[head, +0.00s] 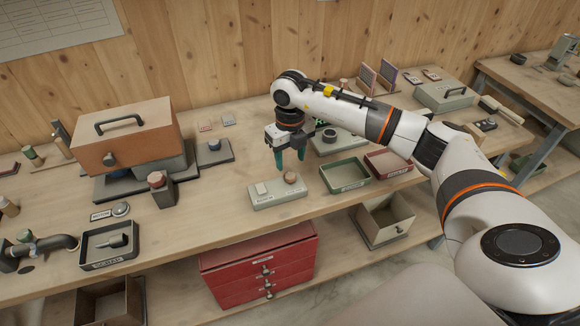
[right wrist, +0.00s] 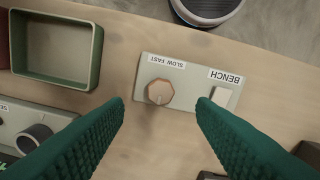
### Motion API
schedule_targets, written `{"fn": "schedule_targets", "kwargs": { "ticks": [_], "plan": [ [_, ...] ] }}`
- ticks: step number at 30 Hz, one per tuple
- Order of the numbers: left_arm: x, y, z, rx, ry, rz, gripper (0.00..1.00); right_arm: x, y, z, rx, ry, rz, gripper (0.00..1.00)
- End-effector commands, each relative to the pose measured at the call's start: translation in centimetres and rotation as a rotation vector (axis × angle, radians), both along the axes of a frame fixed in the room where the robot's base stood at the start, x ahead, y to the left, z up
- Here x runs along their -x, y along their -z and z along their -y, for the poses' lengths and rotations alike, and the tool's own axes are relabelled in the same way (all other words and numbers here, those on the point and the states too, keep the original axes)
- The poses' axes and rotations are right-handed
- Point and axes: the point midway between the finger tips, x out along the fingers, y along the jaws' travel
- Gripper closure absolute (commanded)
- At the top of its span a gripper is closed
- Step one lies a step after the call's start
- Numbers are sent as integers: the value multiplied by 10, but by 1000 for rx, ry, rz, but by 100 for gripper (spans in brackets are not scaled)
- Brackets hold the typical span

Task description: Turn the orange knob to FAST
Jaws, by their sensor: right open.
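The orange knob (right wrist: 159,92) sits on a pale control box (right wrist: 180,120) in the right wrist view, with a SLOW FAST label (right wrist: 166,61) beside it. A faint mark shows on the knob's face; I cannot tell which setting it points to. In the head view the knob (head: 290,177) stands on the box (head: 268,201) on the bench. My right gripper (head: 290,163) is open above the knob, its green fingers apart on either side in the wrist view (right wrist: 160,106), not touching it. My left gripper is not in view.
A white rocker (right wrist: 222,97) sits on the same box near the BENCH label. A green tray (head: 345,175) and a red tray (head: 388,163) stand to the right. A brown box with a handle (head: 125,135) stands left. The bench around the control box's front is clear.

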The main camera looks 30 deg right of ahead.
Motion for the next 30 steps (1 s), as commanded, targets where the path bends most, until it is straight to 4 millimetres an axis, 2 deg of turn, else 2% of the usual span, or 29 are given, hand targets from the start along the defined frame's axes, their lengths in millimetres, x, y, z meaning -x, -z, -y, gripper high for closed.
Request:
{"fn": "schedule_targets", "kwargs": {
  "ticks": [3,9,14,21,27,30],
  "plan": [
    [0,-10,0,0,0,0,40,1,21,0,-1,0,-4,49],
    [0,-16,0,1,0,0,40,0,46,-1,-2,-1,-1,49],
    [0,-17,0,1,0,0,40,0,54,0,0,-1,1,49],
    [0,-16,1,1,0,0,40,0,55,0,-1,-2,1,49],
    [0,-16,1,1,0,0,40,0,55,-1,-1,-2,2,82],
    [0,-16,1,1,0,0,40,0,55,-1,-2,-2,2,94]
  ]
}}
